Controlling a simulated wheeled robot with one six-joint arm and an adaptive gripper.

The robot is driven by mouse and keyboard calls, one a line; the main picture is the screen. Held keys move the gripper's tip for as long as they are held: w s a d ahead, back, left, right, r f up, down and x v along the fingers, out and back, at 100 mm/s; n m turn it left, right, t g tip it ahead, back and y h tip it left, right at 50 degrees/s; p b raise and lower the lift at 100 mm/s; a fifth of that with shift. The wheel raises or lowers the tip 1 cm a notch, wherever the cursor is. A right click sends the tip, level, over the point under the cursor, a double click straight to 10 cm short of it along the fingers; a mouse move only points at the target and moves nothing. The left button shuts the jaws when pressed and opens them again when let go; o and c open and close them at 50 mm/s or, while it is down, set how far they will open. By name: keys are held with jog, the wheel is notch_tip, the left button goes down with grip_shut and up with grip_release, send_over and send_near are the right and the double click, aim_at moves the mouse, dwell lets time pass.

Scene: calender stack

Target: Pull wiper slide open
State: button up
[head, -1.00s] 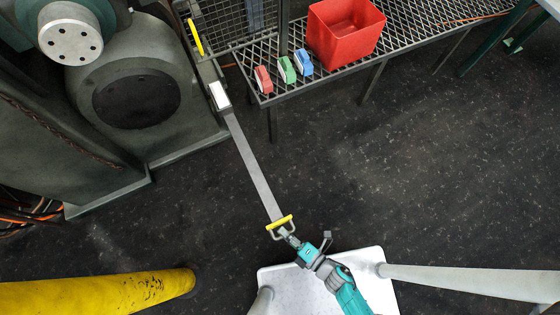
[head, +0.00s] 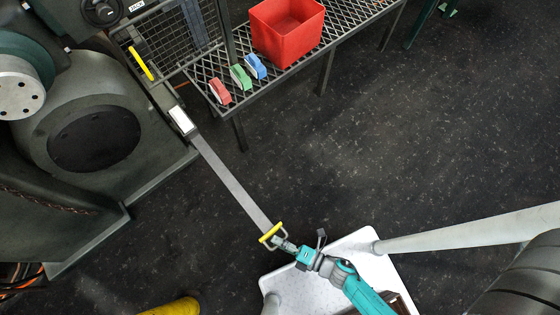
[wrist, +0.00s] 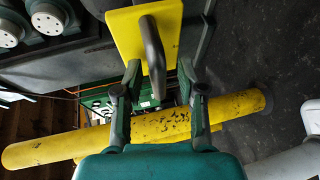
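The wiper slide (head: 233,188) is a long flat grey bar. It reaches from a white-topped block on the machine out over the floor. A yellow end plate with a grey loop handle (head: 271,235) is at its near end. My gripper (head: 283,244) is at this handle. In the wrist view the yellow plate (wrist: 126,36) is ahead, and the grey handle loop (wrist: 152,58) lies between the fingers of my gripper (wrist: 157,75). The fingers are apart, with visible gaps on both sides of the loop. Contact with it cannot be seen.
A mesh shelf (head: 300,70) carries a red bin (head: 287,32) and red, green and blue small objects. The dark machine (head: 95,140) fills the left. A yellow post (head: 172,307) and a pale post (head: 470,228) stand near me. Floor at right centre is clear.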

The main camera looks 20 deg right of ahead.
jog(key=shift+r, duration=0.1)
jog(key=o, duration=0.6)
notch_tip(320, 180, up, 7)
jog(key=shift+a+r, duration=0.1)
jog(key=shift+r, duration=0.6)
jog(key=c, duration=0.6)
jog(key=shift+r, duration=0.75)
jog(key=s+d+r+m+t+h, duration=0.1)
jog(key=s+d+r+m+h, duration=0.1)
jog(key=r+m, duration=0.6)
jog(key=s+d+r+m+h, duration=0.2)
jog(key=d+r+m+h, duration=0.2)
jog(key=d+r+m, duration=0.3)
jog(key=s+d+r+m+t+h, duration=0.1)
jog(key=s+d+r+m+h, duration=0.1)
jog(key=d+r+m, duration=0.3)
notch_tip(320, 180, up, 5)
jog(key=m+h, duration=0.1)
jog(key=m, duration=0.3)
jog(key=shift+s+f+m+t+h, duration=0.2)
jog(key=shift+s+m+t+h, duration=0.1)
jog(key=shift+s+m+h, duration=0.1)
